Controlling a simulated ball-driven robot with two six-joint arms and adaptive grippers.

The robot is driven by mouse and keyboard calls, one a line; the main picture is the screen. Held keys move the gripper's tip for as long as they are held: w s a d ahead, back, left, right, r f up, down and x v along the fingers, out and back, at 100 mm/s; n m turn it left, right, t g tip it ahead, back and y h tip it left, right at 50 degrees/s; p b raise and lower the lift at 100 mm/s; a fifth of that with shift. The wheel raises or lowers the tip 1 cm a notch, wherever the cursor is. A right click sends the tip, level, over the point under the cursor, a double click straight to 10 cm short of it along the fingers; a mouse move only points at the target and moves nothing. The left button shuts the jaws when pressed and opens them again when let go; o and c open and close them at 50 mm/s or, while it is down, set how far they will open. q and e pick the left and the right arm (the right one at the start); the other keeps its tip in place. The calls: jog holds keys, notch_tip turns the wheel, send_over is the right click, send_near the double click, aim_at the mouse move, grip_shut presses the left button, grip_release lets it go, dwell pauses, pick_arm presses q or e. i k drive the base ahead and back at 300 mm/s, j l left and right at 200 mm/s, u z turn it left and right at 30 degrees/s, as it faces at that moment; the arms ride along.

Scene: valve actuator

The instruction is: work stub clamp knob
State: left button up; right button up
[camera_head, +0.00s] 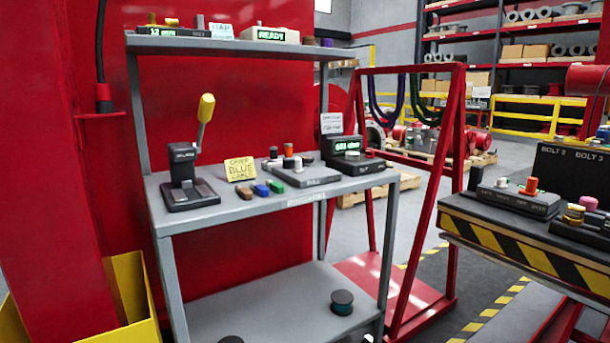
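No part labelled as the stub clamp knob can be picked out for certain. On the bench at right, a dark box carries an orange knob (531,185) and a small pale knob (501,182). Beside it, a second dark box bears a brass-coloured round knob (574,213). On the grey bench, a black lever device (184,180) has a raised, tilted arm with a yellow grip (206,108). A grey box on the same bench holds several small knobs, including a white one (298,164). Neither of my grippers is in view.
The grey bench (258,203) has a low shelf holding a dark spool (342,302). A red frame (424,220) stands between it and the striped bench (520,250) at right. A yellow bin (135,290) is at lower left. Grey floor shows between the benches.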

aim_at(307, 160)
jog(key=i+l, duration=0.25)
jog(key=i+l+u, duration=0.1)
jog(key=l, duration=0.3)
jog(key=i+l+u, duration=0.1)
jog(key=i+l, duration=0.4)
jog(key=l, duration=0.2)
